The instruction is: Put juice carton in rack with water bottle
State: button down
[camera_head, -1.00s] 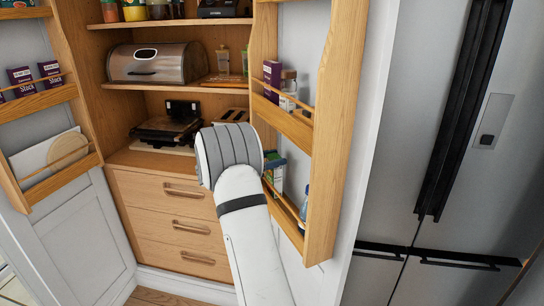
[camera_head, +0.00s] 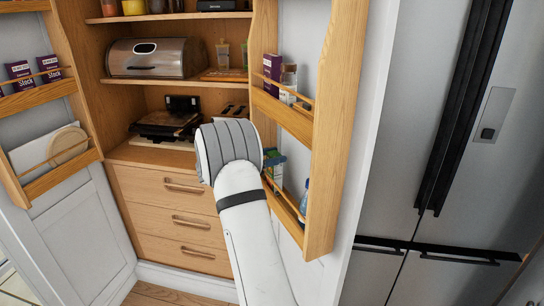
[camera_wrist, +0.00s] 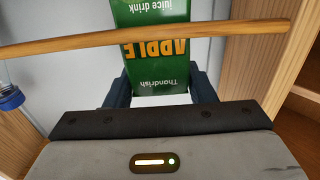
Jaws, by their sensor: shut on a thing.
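The green juice carton (camera_wrist: 158,75), labelled apple juice drink, is between the two dark fingers of my gripper (camera_wrist: 157,88) in the wrist view, and the gripper is shut on it. A wooden rail crosses in front of the carton. In the head view the carton (camera_head: 275,170) shows only in part beside my arm, at the lower door rack (camera_head: 287,217). The water bottle (camera_wrist: 10,100), with a blue cap, is at the left edge of the wrist view. It also shows behind the rack's rail in the head view (camera_head: 304,198).
The upper door rack (camera_head: 285,115) holds a purple box (camera_head: 271,69) and a jar (camera_head: 289,80). The door's wooden side edge (camera_head: 335,130) is close to the right of my arm. Drawers (camera_head: 175,220) stand to the left, and a fridge (camera_head: 450,150) stands right.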

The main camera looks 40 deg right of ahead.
jog(key=shift+f, duration=0.15)
jog(key=c, duration=0.6)
grip_release()
jog(key=shift+o, duration=0.2)
jog(key=shift+a, duration=0.15)
